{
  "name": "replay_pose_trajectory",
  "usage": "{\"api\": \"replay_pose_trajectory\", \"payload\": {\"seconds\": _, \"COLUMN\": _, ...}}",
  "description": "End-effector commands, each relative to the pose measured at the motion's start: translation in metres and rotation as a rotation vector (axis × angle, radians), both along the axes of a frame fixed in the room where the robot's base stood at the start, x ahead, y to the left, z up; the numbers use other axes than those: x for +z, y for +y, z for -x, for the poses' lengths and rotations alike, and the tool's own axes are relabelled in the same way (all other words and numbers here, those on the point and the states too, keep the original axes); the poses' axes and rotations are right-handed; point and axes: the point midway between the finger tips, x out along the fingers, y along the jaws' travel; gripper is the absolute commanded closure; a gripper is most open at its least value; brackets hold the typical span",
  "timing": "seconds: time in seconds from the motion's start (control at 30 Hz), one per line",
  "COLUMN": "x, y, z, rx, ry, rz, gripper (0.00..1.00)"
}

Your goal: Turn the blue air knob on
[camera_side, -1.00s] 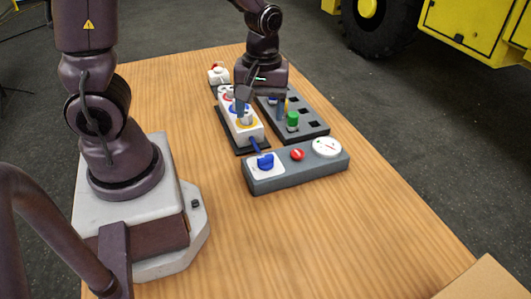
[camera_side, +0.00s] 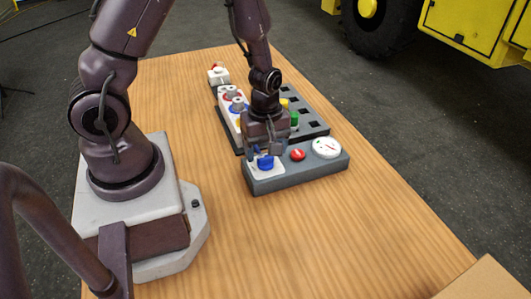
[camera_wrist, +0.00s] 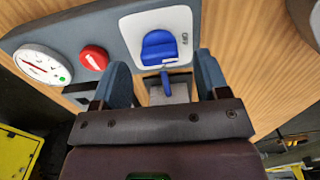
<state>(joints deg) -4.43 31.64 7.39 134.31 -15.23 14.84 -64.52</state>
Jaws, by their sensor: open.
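The blue air knob (camera_side: 266,163) sits on a white plate at the left end of a grey control box (camera_side: 300,172). In the wrist view the knob (camera_wrist: 160,48) shows whole, with an OFF label beside it on the plate. My gripper (camera_side: 264,151) is just above and behind the knob in the side view. In the wrist view the open fingers (camera_wrist: 163,72) stand wide apart, one on either side of the knob's line, with the knob just past the tips. Nothing is held, and I see no contact with the knob.
A red button (camera_side: 297,155) and a round white gauge (camera_side: 326,147) share the box. Behind it stand a white block with coloured rings (camera_side: 232,105) and a dark slotted rack (camera_side: 311,124) with a green part (camera_side: 294,119). The wooden table (camera_side: 330,230) in front is clear.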

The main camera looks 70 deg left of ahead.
Motion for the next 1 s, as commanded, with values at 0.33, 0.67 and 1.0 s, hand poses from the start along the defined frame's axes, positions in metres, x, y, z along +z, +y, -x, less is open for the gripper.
{"api": "replay_pose_trajectory", "payload": {"seconds": 0.33, "x": -0.020, "y": 0.000, "z": -0.001, "rx": 0.000, "ry": -0.002, "rz": 0.000, "gripper": 0.32}}
{"api": "replay_pose_trajectory", "payload": {"seconds": 0.67, "x": -0.020, "y": 0.000, "z": -0.001, "rx": 0.000, "ry": -0.002, "rz": 0.000, "gripper": 0.64}}
{"api": "replay_pose_trajectory", "payload": {"seconds": 1.0, "x": -0.019, "y": 0.000, "z": -0.001, "rx": -0.017, "ry": -0.002, "rz": 0.000, "gripper": 0.81}}
